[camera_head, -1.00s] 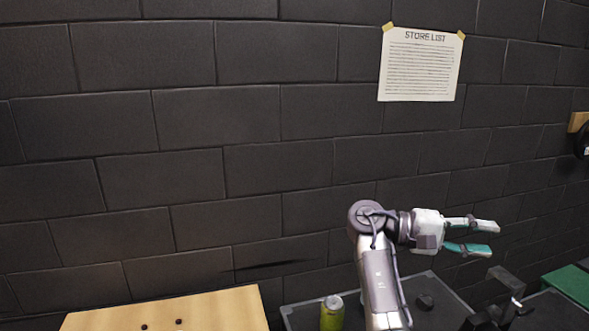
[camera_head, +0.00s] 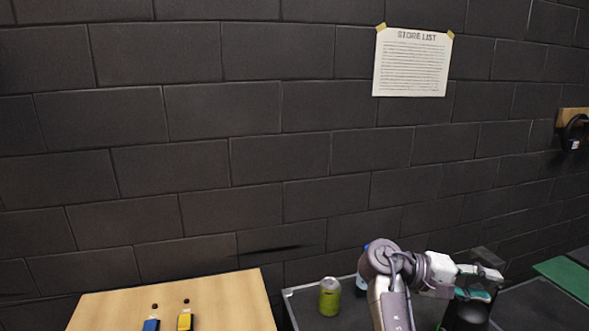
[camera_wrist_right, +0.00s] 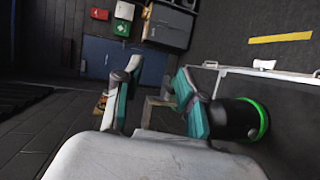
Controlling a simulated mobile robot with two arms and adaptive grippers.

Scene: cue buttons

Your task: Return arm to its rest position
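My right arm comes up from the bottom of the head view, bent at the elbow. Its gripper (camera_head: 485,281) points right, low in front of the black wall, above a dark tray-like surface. In the right wrist view my right gripper (camera_wrist_right: 158,92) has its two teal-padded fingers spread, with nothing between them. A dark cylinder with a glowing green ring (camera_wrist_right: 240,118) is just beside one finger there; I cannot tell whether they touch. My left gripper is in neither view.
A green can (camera_head: 330,297) stands on the dark surface (camera_head: 305,308). A store list (camera_head: 412,62) hangs on the wall. Headphones (camera_head: 574,132) hang at right.

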